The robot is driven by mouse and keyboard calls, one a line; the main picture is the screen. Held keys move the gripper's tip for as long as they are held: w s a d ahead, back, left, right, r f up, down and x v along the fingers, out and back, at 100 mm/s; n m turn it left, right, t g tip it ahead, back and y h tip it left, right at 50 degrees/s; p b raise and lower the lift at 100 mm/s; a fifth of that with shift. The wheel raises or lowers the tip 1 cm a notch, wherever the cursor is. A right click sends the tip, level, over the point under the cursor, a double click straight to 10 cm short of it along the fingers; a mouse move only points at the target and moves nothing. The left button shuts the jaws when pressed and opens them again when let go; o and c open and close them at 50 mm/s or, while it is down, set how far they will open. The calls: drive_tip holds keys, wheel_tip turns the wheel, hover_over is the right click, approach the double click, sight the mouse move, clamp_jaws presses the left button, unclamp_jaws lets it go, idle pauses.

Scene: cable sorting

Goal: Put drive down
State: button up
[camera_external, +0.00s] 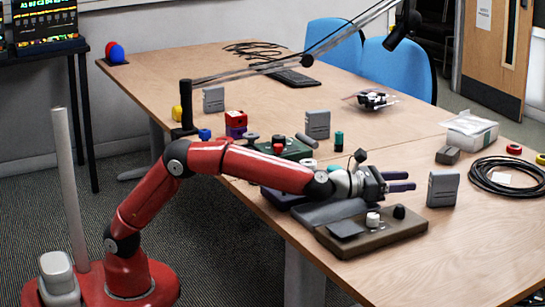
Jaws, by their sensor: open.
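Three grey upright boxes that look like drives stand on the wooden table. One drive (443,188) stands upright just right of my gripper, another drive (317,124) is near the table's middle, and a third drive (213,99) is further back left. My gripper (406,181) is open, with its two dark fingers pointing right towards the nearest drive. A small gap shows between the fingertips and that drive, and nothing shows between the fingers.
A brown board with knobs (372,243) lies just below my gripper. A coiled black cable (508,176) and a dark grey block (447,155) lie to the right. The front right of the wooden table (470,255) is clear.

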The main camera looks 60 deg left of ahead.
drive_tip(key=shift+v, duration=1.1)
drive_tip(key=shift+a, duration=0.1)
